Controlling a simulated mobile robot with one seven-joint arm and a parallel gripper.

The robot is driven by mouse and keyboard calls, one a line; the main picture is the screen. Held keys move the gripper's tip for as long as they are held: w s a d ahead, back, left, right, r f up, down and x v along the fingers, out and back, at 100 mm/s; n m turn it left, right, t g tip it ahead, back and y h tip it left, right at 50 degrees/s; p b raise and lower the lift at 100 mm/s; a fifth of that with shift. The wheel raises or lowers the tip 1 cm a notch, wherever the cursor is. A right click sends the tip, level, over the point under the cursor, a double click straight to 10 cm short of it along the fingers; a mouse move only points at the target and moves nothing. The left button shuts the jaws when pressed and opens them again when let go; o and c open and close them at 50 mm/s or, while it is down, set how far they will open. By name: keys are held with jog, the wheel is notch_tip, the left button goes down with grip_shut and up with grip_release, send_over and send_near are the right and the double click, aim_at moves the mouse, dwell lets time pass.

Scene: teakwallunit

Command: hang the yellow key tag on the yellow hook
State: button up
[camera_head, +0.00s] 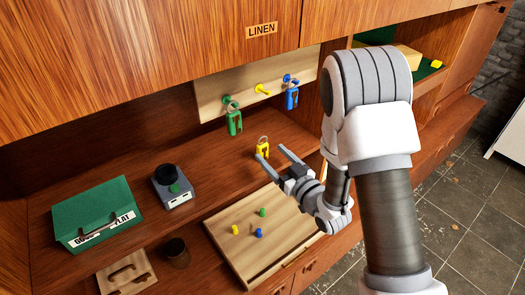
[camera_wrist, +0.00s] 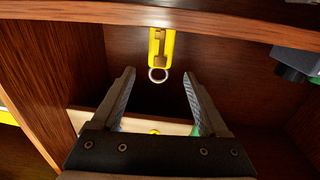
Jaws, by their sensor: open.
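The yellow key tag (camera_head: 262,149), with a metal ring at one end, is at the shelf in the head view, below the hook board. In the wrist view the yellow tag (camera_wrist: 160,47) is beyond the fingertips, with its ring (camera_wrist: 158,75) toward the gap. My gripper (camera_head: 271,153) is open and empty, its fingers beside the tag; I cannot tell if they touch it. The wrist view shows both fingers of my gripper (camera_wrist: 158,78) apart. The yellow hook (camera_head: 262,89) is bare, between the two other hooks; the wrist view shows it partly hidden.
A green tag (camera_head: 235,122) hangs on the green hook and a blue tag (camera_head: 292,97) on the blue hook. A green box (camera_head: 97,212), a grey device (camera_head: 174,188) and a wooden board with coloured pegs (camera_head: 262,262) are to the left and below. Cabinet doors overhang above.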

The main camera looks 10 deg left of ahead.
aim_at(264, 147)
jog(key=shift+x, duration=2.75)
grip_shut()
